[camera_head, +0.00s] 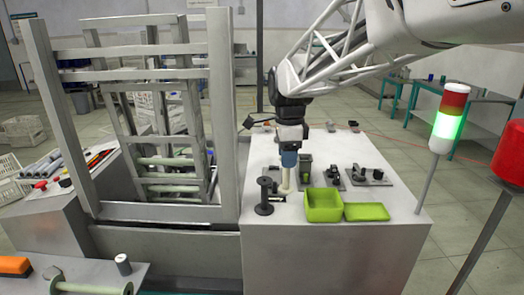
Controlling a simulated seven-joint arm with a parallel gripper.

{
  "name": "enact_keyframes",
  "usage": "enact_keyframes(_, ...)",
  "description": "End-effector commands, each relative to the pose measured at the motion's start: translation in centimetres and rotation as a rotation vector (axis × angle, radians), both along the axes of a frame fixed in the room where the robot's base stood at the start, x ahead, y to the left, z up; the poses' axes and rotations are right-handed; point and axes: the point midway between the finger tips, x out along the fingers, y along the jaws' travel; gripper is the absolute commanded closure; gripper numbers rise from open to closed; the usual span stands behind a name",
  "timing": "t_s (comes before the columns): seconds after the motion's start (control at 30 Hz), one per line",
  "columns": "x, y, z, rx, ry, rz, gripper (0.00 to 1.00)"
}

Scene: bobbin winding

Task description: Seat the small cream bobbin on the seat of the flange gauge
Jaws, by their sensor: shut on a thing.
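My gripper (289,163), with a blue part near its end, points straight down over the grey bench top. It is shut on the small cream bobbin (286,184), which hangs upright below it; I cannot tell whether its lower end touches anything. A dark spool-shaped piece (264,197) stands just left of the bobbin. Dark fixtures on grey plates stand to the right, one at the middle (333,179) and one farther right (371,175). I cannot tell for sure which piece is the flange gauge, and its seat is not clear.
A green open box (323,207) and a flat green tray (367,212) sit at the front right of the gripper. A tall metal frame (222,110) stands left of the bench top (330,260). A signal light (448,125) rises at the right.

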Motion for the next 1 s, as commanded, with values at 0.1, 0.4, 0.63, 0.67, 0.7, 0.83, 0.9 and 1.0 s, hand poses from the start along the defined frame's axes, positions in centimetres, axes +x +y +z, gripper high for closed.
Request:
enact_keyframes(0.1, 1.8, 0.2, 0.2, 0.000, 0.001, 0.000, 0.68)
enact_keyframes(0.4, 7.4, 0.7, 0.8, 0.000, 0.001, 0.000, 0.68)
enact_keyframes(0.63, 11.8, 1.1, 0.9, 0.000, 0.001, 0.000, 0.68)
enact_keyframes(0.67, 12.3, 1.1, 0.9, 0.000, 0.000, 0.000, 0.68)
enact_keyframes(0.7, 12.9, 1.2, 0.9, 0.000, 0.001, 0.000, 0.68)
enact_keyframes(0.83, 14.6, 1.4, 0.9, 0.000, 0.001, 0.000, 0.68)
enact_keyframes(0.9, 15.2, 1.4, 0.8, 0.000, 0.002, 0.000, 0.68)
enact_keyframes(1.0, 15.7, 1.4, 0.9, 0.000, 0.000, 0.000, 0.68)
